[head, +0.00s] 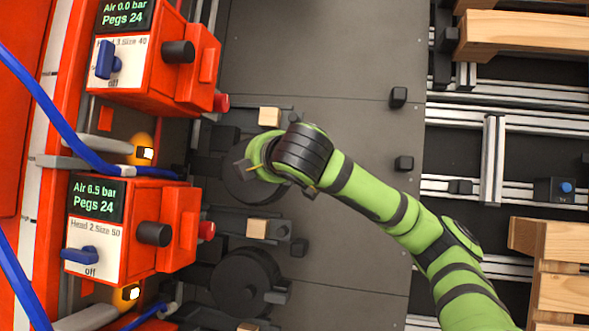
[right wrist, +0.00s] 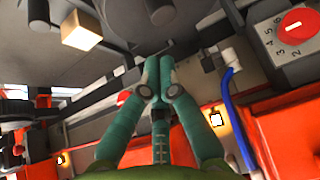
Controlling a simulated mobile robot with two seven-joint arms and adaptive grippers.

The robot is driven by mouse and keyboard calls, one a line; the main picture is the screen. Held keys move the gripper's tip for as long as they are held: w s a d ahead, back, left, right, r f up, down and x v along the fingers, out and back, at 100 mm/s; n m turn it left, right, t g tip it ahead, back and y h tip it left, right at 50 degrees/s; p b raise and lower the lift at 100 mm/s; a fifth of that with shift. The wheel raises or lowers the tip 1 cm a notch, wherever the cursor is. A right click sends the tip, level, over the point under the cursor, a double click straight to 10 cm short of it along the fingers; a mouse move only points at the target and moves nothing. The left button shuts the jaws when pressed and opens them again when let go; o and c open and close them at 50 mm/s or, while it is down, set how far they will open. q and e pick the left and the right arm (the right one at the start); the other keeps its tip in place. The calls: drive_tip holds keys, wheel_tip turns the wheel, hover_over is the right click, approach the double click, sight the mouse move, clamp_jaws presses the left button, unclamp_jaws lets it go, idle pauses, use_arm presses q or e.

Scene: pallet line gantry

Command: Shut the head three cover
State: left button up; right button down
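The head three unit (head: 125,62) is an orange box at the upper left of the head view. Its display reads Air 0.0 bar, Pegs 24. A dark round part (head: 238,178), perhaps its cover, lies below it, partly hidden by my right gripper (head: 248,168). I cannot tell from these frames how far a cover is open. In the right wrist view my right gripper (right wrist: 158,66) has its teal fingers together, tips close to grey-black parts. Nothing is clearly seen between them. My left gripper is in neither view.
The head two unit (head: 130,225) stands below, reading Air 6.5 bar, with a dark drum (head: 243,283) beside it. Blue hoses (head: 45,100) run along the left. Wooden blocks (head: 268,117) sit near the drums. Wooden pallets (head: 560,245) lie at the right. The grey plate (head: 330,60) is largely clear.

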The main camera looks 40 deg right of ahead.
drive_tip(key=s+a+r+p, duration=0.3)
drive_tip(key=a+p, duration=0.1)
drive_tip(key=shift+s+a, duration=0.15)
drive_tip(key=shift+s, duration=0.05)
idle(0.7)
idle(0.5)
